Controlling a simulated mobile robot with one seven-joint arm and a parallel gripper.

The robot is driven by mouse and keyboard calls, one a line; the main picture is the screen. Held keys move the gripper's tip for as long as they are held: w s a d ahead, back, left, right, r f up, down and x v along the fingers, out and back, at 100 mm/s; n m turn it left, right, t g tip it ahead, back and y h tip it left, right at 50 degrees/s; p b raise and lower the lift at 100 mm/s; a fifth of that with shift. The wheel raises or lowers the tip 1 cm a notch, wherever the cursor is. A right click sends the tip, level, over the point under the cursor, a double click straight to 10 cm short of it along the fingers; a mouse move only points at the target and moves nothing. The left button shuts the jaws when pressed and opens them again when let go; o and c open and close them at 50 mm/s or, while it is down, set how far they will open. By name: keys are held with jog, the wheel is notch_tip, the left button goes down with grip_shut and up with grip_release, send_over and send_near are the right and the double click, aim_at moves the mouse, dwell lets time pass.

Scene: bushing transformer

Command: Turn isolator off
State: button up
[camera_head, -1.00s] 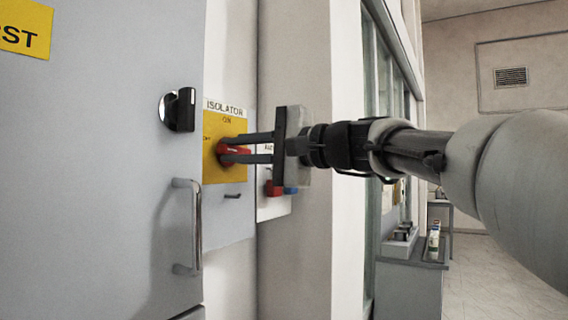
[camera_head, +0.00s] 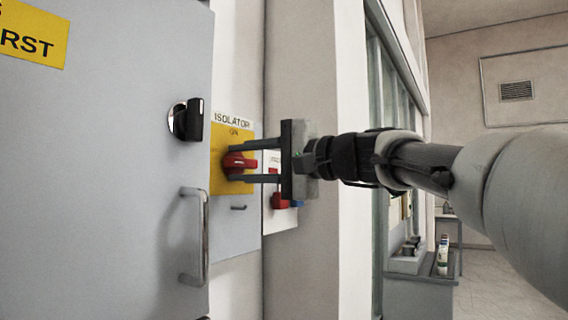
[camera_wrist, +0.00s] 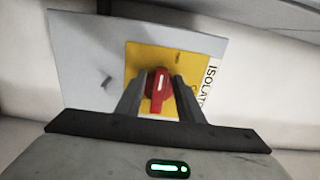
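The isolator switch is a red rotary knob (camera_head: 238,162) on a yellow plate (camera_head: 219,178) marked ISOLATOR, with ON at the top. Its handle lies roughly horizontal in the head view. In the wrist view the red knob (camera_wrist: 158,86) sits between my two fingers, with a white line on it. My gripper (camera_head: 238,160) is open, one finger above the knob and one below it. In the wrist view my gripper (camera_wrist: 160,84) shows small gaps beside the knob. I cannot tell whether either finger touches it. The OFF label is not readable now.
A grey cabinet door with a black knob (camera_head: 188,119) and a vertical metal handle (camera_head: 195,238) stands at left. A red and blue device (camera_head: 281,201) is just behind my gripper, near the wall column (camera_head: 298,255). Open floor lies at right.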

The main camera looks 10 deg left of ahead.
jog(key=v, duration=1.7)
jog(key=shift+d+p, duration=0.2)
jog(key=shift+p, duration=0.1)
jog(key=shift+s, duration=0.15)
jog(key=s+d+f+h, duration=0.2)
jog(key=s+f+h, duration=0.15)
jog(key=f, duration=0.65)
jog(key=s+d+f+n+g+h, duration=0.1)
jog(key=s+d+f+h, duration=0.25)
jog(key=f, duration=0.75)
jog(key=s+d+f+h, duration=0.1)
jog(key=s+f+h, duration=0.25)
jog(key=f, duration=0.65)
jog(key=s+d+f+n+h, duration=0.3)
jog(key=s+d+f+h, duration=0.3)
jog(key=d+f, duration=0.4)
notch_tip(320, 180, up, 24)
jog(key=p, duration=2.4)
jog(key=shift+w+a+f, duration=0.2)
jog(key=shift+w+a, duration=0.05)
jog(key=shift+a, duration=0.2)
